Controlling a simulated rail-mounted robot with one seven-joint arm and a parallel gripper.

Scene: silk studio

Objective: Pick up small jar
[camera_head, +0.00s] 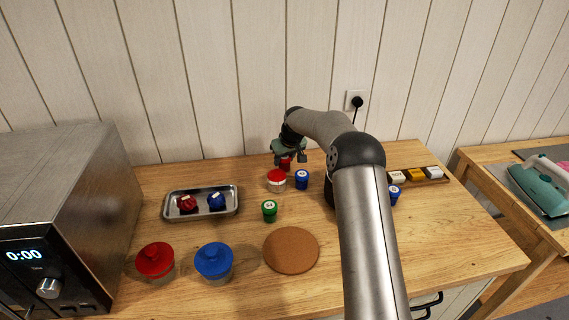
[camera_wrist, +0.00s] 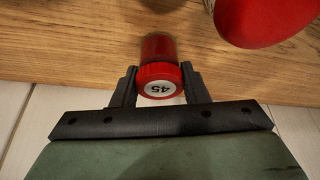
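A small red jar (camera_head: 285,164) stands at the back of the wooden table, beneath my gripper (camera_head: 290,157). In the wrist view, the jar's red lid (camera_wrist: 158,73) bears a white label reading 45. My gripper (camera_wrist: 160,80) shows there with one finger on each side of the lid. The fingers are spread and look close to the lid's sides; I cannot tell whether they touch it. In the head view, the gripper partly hides the jar.
A larger red-lidded jar (camera_head: 277,181) stands close in front; its red lid (camera_wrist: 262,18) shows in the wrist view. A blue jar (camera_head: 302,180) and green jar (camera_head: 269,211) are near. A metal tray (camera_head: 176,213) lies left, a cork mat (camera_head: 291,250) in front.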

